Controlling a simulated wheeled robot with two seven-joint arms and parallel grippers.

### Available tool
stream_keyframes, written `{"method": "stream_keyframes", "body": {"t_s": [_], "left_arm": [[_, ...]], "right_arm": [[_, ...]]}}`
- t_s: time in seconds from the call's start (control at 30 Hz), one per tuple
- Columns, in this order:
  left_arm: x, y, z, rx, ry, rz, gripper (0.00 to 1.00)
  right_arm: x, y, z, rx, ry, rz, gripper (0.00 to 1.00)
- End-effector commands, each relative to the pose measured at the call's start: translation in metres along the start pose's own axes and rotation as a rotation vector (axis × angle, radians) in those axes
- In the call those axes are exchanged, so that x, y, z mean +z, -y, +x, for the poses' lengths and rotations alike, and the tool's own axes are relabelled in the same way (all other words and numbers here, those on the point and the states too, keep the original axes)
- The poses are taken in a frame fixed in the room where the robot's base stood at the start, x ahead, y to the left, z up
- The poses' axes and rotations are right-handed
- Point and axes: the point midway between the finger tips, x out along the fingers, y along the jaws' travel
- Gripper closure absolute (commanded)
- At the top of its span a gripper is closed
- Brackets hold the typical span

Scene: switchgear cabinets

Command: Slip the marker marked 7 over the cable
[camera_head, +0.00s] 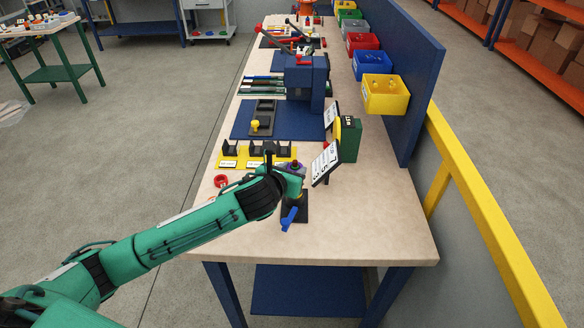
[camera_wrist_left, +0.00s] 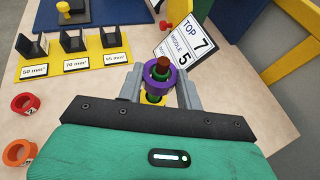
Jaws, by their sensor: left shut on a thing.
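A purple ring marker (camera_wrist_left: 160,71) is between the fingers of my left gripper (camera_wrist_left: 159,84), which is shut on it. The brown end of an upright cable (camera_wrist_left: 163,62) shows in the ring's opening, so the ring appears to be around the cable's top. Something green shows just under the ring. No digit is readable on the ring. In the head view the purple marker (camera_head: 296,168) and left gripper (camera_head: 293,172) are above a dark stand (camera_head: 300,214) with a blue lever (camera_head: 289,219). The gripper and arm hide much of the cable. My right gripper is out of view.
A red ring (camera_wrist_left: 25,106) and an orange ring (camera_wrist_left: 18,152) lie on the bench at left. A yellow plate (camera_wrist_left: 33,72) with several labelled black holders is behind. The bench's near right is clear.

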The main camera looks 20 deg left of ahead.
Motion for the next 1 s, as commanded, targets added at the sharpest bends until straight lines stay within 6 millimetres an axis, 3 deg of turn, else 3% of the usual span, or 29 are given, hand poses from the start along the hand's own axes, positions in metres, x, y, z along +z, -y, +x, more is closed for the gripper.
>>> {"method": "stream_keyframes", "body": {"t_s": [0.27,0.3,0.4,0.43,0.77,1.0], "left_arm": [[-0.001,0.0,0.0,0.0,0.0,0.0,0.85],[-0.001,0.0,0.0,0.0,0.0,0.0,0.6],[-0.001,0.0,0.0,0.0,0.0,0.0,0.41],[-0.001,0.0,0.0,0.0,0.0,0.0,0.39],[-0.001,0.0,-0.002,0.0,0.0,0.0,0.39],[-0.003,0.0,-0.032,-0.002,0.0,0.002,0.39]], "right_arm": [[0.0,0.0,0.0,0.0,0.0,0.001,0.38],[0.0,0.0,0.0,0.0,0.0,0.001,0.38],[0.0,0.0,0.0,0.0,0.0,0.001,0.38],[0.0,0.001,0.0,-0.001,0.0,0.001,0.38],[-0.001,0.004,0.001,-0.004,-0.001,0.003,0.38],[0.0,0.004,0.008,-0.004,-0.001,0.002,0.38]]}}
